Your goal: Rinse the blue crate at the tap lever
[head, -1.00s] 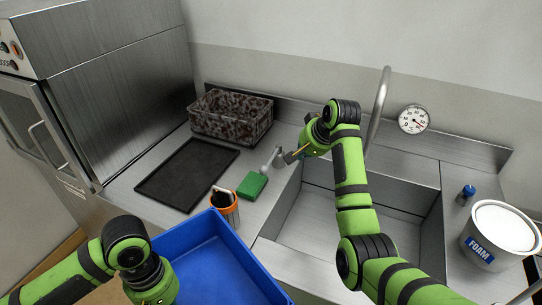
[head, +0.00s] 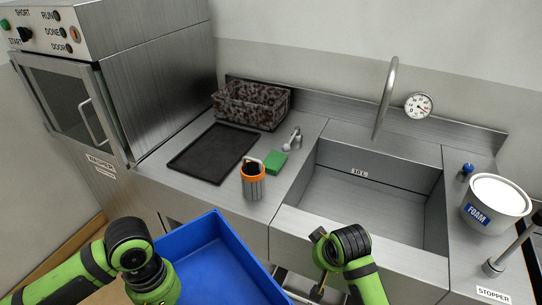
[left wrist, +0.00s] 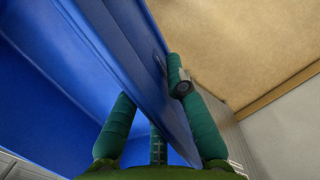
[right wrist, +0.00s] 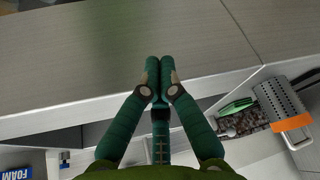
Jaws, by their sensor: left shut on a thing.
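The blue crate (head: 215,262) is at the bottom of the head view, in front of the counter; its visible inside looks empty. My left gripper (head: 152,290) is shut on its wall, and the left wrist view shows the blue wall (left wrist: 125,60) between the fingers (left wrist: 150,100). The small silver tap lever (head: 293,138) stands on the counter left of the sink, behind a green sponge. My right gripper (head: 318,290) is low at the sink's front edge, well away from the lever. In the right wrist view its fingertips (right wrist: 158,65) meet with nothing between them.
The sink basin (head: 370,195) is empty under a tall spout (head: 387,95). On the counter are an orange-rimmed cup (head: 254,182), the sponge (head: 276,163), a dark tray (head: 212,153) and a mottled basket (head: 250,105). A foam tub (head: 494,200) stands right.

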